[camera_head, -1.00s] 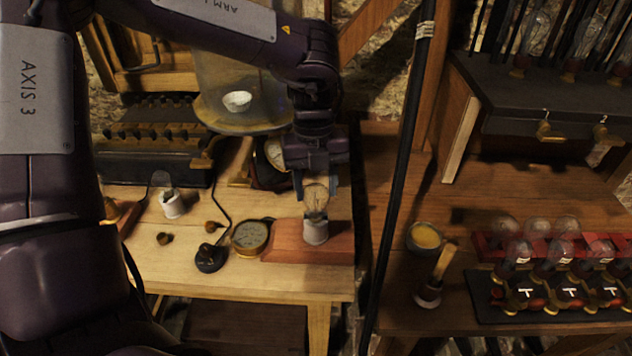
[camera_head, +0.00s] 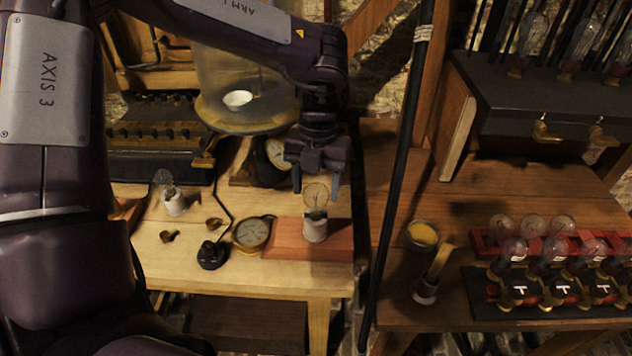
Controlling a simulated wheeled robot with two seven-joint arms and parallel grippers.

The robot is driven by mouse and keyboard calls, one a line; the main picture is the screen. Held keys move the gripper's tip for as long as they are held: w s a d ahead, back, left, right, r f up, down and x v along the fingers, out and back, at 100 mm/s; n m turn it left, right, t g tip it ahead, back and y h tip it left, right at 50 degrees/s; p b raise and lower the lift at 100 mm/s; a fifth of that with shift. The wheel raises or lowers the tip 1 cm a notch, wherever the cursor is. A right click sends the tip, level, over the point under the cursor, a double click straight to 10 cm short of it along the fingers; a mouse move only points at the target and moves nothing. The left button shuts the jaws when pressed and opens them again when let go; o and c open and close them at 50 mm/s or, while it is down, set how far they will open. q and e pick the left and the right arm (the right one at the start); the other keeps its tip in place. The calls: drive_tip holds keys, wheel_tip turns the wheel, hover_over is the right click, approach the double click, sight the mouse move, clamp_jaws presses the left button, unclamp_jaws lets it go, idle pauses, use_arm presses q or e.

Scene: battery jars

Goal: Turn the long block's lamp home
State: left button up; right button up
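The long block (camera_head: 284,246) is a reddish wooden block near the front right of the pale table. A clear lamp (camera_head: 315,196) stands upright in a white socket (camera_head: 315,231) on it. My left gripper (camera_head: 316,186) comes down from above over this lamp. Its two fingers are spread, one on each side of the bulb's top, with a visible gap to the glass. Another lamp (camera_head: 166,182) sits in a white socket on the left of the table, tilted. My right gripper does not show.
A round brass gauge (camera_head: 251,234) and a black knob with a cable (camera_head: 211,254) lie left of the block. A clock (camera_head: 281,154) and glass jar stand behind. A black pole (camera_head: 399,190) rises on the right, before a bench with a rack of several bulbs (camera_head: 553,285).

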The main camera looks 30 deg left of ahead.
use_arm(q)
drive_tip(key=o, duration=0.3)
drive_tip(key=shift+r, duration=0.1)
drive_tip(key=r, duration=0.5)
drive_tip(key=w+r, duration=0.1)
drive_tip(key=r, duration=0.1)
drive_tip(key=shift+a+r, duration=0.2)
drive_tip(key=shift+r, duration=0.1)
